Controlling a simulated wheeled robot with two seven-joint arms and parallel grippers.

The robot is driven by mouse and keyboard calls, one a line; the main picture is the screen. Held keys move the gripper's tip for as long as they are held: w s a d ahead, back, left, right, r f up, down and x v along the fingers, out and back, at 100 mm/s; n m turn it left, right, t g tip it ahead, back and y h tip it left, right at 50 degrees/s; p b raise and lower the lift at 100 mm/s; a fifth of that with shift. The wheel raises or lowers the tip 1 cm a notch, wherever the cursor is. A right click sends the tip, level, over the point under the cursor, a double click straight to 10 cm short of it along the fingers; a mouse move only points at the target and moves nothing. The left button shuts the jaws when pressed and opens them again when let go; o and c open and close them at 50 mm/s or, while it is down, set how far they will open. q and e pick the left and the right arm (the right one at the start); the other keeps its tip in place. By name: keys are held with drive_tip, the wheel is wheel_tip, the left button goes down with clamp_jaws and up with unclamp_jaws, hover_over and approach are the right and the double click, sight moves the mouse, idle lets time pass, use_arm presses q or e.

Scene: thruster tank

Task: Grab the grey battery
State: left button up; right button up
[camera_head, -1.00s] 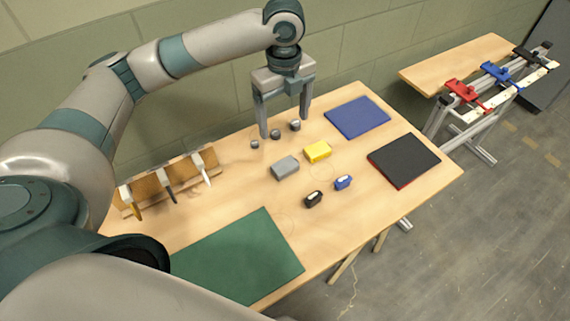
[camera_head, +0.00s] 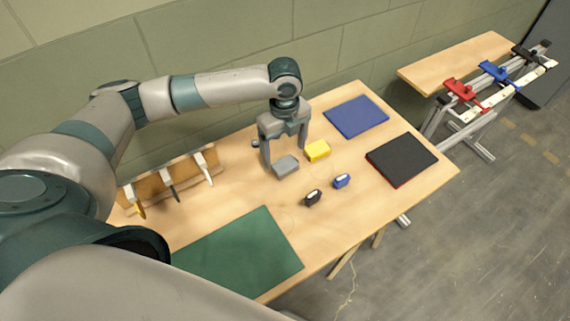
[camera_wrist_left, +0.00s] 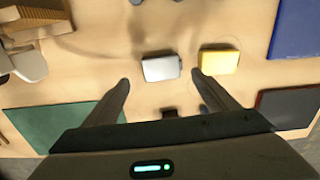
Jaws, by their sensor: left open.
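The grey battery (camera_head: 286,165) is a small block lying on the wooden table, left of the yellow block (camera_head: 317,150). In the left wrist view the grey battery (camera_wrist_left: 161,68) lies between and a little beyond the two fingertips, and the yellow block (camera_wrist_left: 220,60) is just right of it. My left gripper (camera_head: 284,153) is open and empty, fingers pointing down, over the back side of the grey battery. Its fingertips (camera_wrist_left: 160,78) also show in the left wrist view. I cannot tell the exact height of the fingers above the table. My right gripper is not in view.
A black item (camera_head: 313,197) and a blue item (camera_head: 342,181) lie in front. A green mat (camera_head: 240,255), blue mat (camera_head: 356,116) and black pad (camera_head: 401,159) lie on the table. A wooden rack (camera_head: 167,181) with tools stands at left. Small round pieces are partly hidden behind my gripper.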

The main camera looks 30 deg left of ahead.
sight(285, 164)
use_arm(q)
drive_tip(key=shift+f, duration=0.3)
drive_tip(key=shift+f, duration=0.1)
drive_tip(key=shift+f+p, duration=0.2)
drive_tip(key=shift+p, duration=0.1)
wheel_tip(285, 164, down, 3)
drive_tip(key=shift+w+f+p, duration=0.1)
drive_tip(key=shift+p, duration=0.6)
drive_tip(key=shift+f, duration=0.7)
drive_tip(key=shift+c, duration=0.6)
drive_tip(key=c, duration=1.3)
